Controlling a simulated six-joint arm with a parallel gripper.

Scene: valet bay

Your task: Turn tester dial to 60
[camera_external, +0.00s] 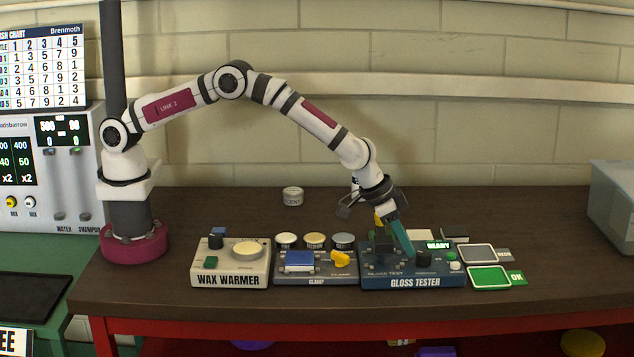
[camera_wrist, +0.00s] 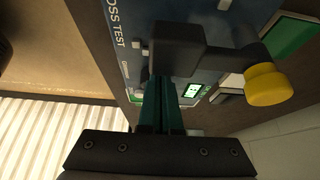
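The blue gloss tester (camera_external: 376,280) sits on the bench, and its display (camera_external: 438,245) reads READY. Its black dial (camera_external: 424,259) is at the right of the top panel; its pointer and scale are too small to read. My gripper (camera_external: 409,252) points down at the panel, with its teal fingertips just left of the dial; I cannot tell whether they touch it. In the wrist view the fingers (camera_wrist: 160,80) lie almost together with nothing visible between them. The tester (camera_wrist: 120,55) and its lit display (camera_wrist: 192,90) also show there. The dial is not distinguishable in that view.
A dark block (camera_wrist: 178,45) with a yellow knob (camera_wrist: 268,84) rises from the tester close to my fingers. Two framed pads, grey (camera_external: 477,254) and green (camera_external: 489,276), lie to the right.

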